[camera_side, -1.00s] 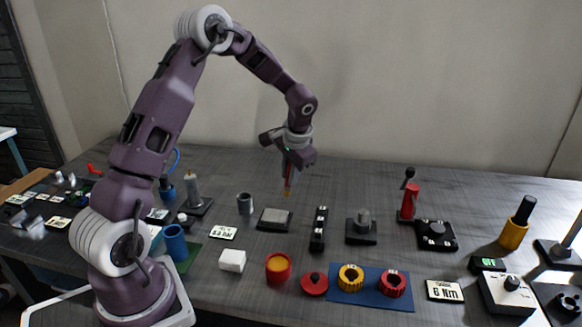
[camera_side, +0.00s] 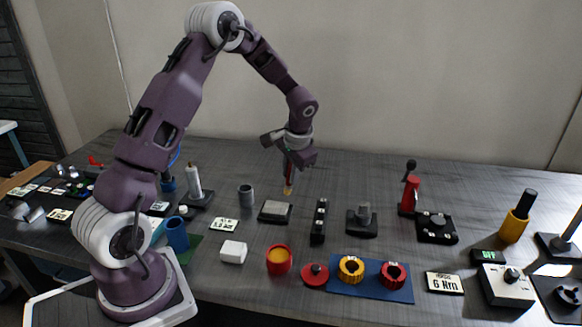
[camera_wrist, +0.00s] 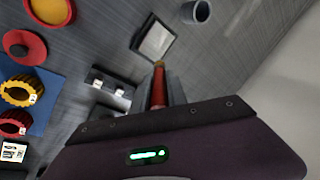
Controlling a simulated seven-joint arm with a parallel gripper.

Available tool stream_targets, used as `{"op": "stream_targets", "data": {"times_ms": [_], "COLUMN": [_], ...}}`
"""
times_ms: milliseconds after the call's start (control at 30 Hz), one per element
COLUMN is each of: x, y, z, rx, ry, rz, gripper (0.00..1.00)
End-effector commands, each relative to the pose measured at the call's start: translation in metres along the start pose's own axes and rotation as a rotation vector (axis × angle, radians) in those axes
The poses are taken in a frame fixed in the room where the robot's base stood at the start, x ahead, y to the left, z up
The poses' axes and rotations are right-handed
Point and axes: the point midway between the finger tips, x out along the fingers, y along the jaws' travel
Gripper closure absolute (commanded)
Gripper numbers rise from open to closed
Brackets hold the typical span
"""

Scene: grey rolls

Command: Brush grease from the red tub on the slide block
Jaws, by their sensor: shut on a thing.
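My gripper (camera_side: 290,165) is shut on a brush (camera_side: 288,183) with a red handle and a tan tip, pointing down. In the wrist view the brush (camera_wrist: 159,88) runs out between the fingers. A flat grey block with a dark rim, which looks like the slide block (camera_side: 276,210), lies on the table just below the brush tip. In the wrist view the tip shows close to an edge of this block (camera_wrist: 157,41); they look apart, but contact is hard to judge. The red tub (camera_side: 279,269), open with yellow grease inside, stands nearer the front; it also shows in the wrist view (camera_wrist: 70,14).
A red lid (camera_side: 315,276) lies beside the tub, next to a blue mat (camera_side: 372,295) with yellow and red rings. A grey cup (camera_side: 246,196), a black rail (camera_side: 319,222) and a dark-based fixture (camera_side: 361,222) stand around the block. A white box (camera_side: 233,252) is at front left.

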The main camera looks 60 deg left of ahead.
Motion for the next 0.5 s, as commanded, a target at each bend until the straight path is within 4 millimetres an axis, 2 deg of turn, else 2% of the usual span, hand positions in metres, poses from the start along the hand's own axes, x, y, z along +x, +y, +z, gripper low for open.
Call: {"op": "stream_targets", "data": {"times_ms": [433, 500], "x": [0.038, 0.050], "y": [0.014, 0.017], "z": [0.005, 0.007], "rx": [0.002, 0.003], "ry": [-0.001, -0.002], "rz": [0.000, 0.001], "gripper": [1.00, 1.00]}}
